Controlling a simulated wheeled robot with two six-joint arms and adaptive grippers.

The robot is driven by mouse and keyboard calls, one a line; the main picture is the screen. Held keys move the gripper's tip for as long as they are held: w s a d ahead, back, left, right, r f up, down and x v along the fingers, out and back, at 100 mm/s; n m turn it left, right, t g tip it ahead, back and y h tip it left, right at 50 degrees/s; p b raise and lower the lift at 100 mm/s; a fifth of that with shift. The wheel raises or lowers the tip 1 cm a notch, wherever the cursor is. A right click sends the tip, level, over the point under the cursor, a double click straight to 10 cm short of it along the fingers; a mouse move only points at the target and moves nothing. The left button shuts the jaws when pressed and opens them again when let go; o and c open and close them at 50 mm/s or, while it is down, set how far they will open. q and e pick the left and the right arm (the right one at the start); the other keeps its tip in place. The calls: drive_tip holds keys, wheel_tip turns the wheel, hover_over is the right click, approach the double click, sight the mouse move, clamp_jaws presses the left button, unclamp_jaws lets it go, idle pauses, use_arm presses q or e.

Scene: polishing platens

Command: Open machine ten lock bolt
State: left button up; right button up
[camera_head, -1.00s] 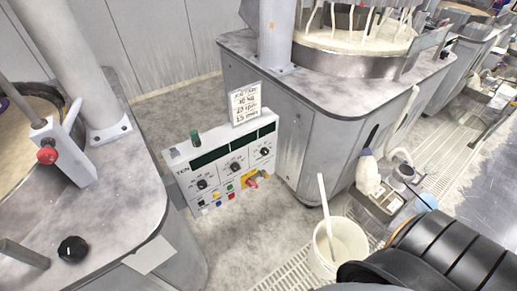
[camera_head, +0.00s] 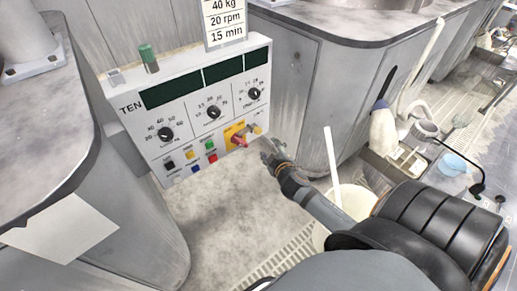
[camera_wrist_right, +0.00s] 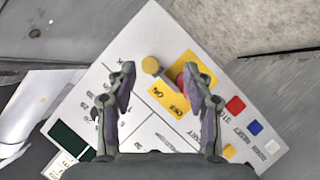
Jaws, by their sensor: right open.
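Machine ten's white control panel (camera_head: 196,126), marked TEN, is in the middle of the head view. At its lower right is a yellow plate (camera_head: 232,131) with a red lever-like part (camera_head: 241,140) and a small yellow knob (camera_head: 257,129) beside it. Which part is the lock bolt I cannot tell. My right gripper (camera_head: 270,153) is open and empty just right of and below these parts. In the right wrist view its fingers (camera_wrist_right: 158,72) frame the yellow knob (camera_wrist_right: 151,65). The red part is partly hidden by one finger. My left gripper is not in view.
A green knob (camera_head: 147,55) stands on top of the panel, and a sign (camera_head: 226,22) rises behind it. Dials and small coloured buttons cover the panel's front. A white bucket (camera_head: 352,203) with a stick stands behind my right arm. Grey machine housings flank the panel.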

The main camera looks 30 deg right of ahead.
sight(259, 132)
drive_tip(key=shift+t, duration=0.4)
drive_tip(key=w, duration=0.3)
drive_tip(key=w+d+b, duration=0.1)
drive_tip(key=w, duration=0.5)
drive_tip(key=shift+w+d+b, duration=0.25)
drive_tip(key=shift+d+b, duration=0.05)
drive_tip(key=shift+b, duration=0.05)
drive_tip(key=shift+w+d+f, duration=0.1)
drive_tip(key=shift+w+f, duration=0.05)
drive_tip(key=shift+w, duration=0.3)
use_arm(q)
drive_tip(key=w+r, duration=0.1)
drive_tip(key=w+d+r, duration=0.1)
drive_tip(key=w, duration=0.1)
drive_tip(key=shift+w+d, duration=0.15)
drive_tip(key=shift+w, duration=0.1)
use_arm(e)
drive_tip(key=shift+c, duration=0.4)
clamp_jaws()
